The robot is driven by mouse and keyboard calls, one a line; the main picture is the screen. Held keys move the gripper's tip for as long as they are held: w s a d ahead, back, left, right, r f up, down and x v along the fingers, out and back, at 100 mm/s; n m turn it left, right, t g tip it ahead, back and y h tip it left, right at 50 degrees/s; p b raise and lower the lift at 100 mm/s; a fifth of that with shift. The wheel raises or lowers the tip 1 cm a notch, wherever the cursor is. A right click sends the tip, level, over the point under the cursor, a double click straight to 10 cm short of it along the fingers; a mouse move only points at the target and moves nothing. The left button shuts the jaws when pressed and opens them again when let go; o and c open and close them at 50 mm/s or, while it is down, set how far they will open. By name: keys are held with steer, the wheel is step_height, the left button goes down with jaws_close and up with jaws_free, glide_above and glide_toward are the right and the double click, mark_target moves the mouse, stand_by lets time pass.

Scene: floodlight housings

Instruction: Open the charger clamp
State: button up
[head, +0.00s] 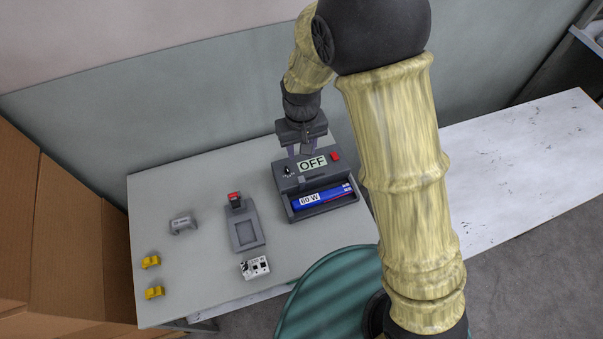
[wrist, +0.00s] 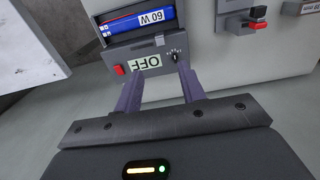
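The charger (head: 287,184) is a dark grey box on the table. Its top has a display reading OFF (head: 312,164), a red button (head: 335,156) and a small black knob (head: 288,170). A blue battery marked 60 W (head: 325,196) lies in its front bay. A small grey tab (wrist: 159,40), which looks like the clamp, stands at the bay's edge by the battery; I cannot tell its exact position. My gripper (head: 302,151) is over the back of the charger. In the wrist view, its two purple-grey fingers (wrist: 158,84) are apart with nothing between them.
A grey stand with a red piece (head: 247,232) is left of the charger. A white block (head: 255,267), a grey part (head: 183,223) and two yellow pieces (head: 151,262) lie on the grey table (head: 205,275). A wall stands close behind; cardboard (head: 70,240) is at left.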

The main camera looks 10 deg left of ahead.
mark_target(302, 180)
step_height(302, 180, down, 14)
steer(key=shift+r+p, duration=0.1)
steer(key=shift+p, duration=1.05)
jaws_close()
